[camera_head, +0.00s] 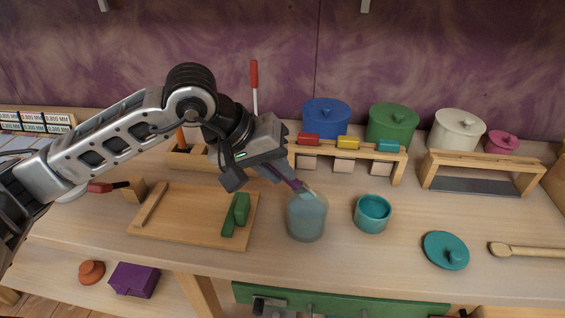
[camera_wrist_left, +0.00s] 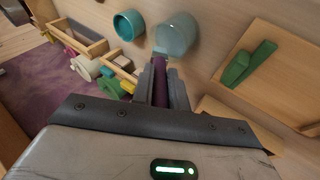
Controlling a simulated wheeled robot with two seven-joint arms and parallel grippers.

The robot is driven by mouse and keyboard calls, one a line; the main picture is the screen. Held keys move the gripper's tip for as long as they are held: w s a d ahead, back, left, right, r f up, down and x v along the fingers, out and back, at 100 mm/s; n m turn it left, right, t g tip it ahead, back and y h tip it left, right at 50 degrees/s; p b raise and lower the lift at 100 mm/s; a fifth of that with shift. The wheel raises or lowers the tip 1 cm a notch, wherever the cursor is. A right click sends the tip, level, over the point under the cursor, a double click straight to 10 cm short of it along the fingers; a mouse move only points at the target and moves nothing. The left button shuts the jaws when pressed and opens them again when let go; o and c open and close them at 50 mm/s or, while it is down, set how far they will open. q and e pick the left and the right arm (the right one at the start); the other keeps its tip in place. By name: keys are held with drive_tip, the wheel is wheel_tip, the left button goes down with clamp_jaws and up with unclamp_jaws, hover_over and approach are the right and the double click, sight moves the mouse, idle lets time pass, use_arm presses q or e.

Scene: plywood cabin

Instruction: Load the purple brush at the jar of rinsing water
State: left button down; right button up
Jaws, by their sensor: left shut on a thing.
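My left gripper (camera_head: 268,172) is shut on the purple brush (camera_head: 298,185). The brush slants down to the right, and its pale lower end is at the mouth of the jar of rinsing water (camera_head: 306,222). The jar is clear glass with bluish water and stands on the wooden bench. I cannot tell how deep the tip is. In the left wrist view, the purple handle (camera_wrist_left: 161,82) sits between the fingers, with the jar (camera_wrist_left: 175,36) just past them. The right gripper does not show.
A teal cup (camera_head: 372,213) stands just right of the jar, with a teal lid (camera_head: 445,250) farther right. A wooden board (camera_head: 185,228) bearing a green object (camera_head: 236,214) lies left. Behind is a wooden rack (camera_head: 398,165) with red, yellow and teal pieces. Lidded pots line the wall.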

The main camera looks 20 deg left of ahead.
use_arm(q)
drive_tip(key=shift+f, duration=0.45)
drive_tip(key=shift+f+b, duration=1)
drive_tip(key=shift+f, duration=1.5)
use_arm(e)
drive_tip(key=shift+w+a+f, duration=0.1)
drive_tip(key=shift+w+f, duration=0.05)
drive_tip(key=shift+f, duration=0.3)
use_arm(q)
drive_tip(key=shift+f+b, duration=0.5)
drive_tip(key=shift+b, duration=0.05)
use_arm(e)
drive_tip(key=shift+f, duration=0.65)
use_arm(q)
drive_tip(key=shift+s+f+b, duration=0.1)
drive_tip(key=shift+f+b, duration=0.1)
drive_tip(key=shift+b, duration=0.8)
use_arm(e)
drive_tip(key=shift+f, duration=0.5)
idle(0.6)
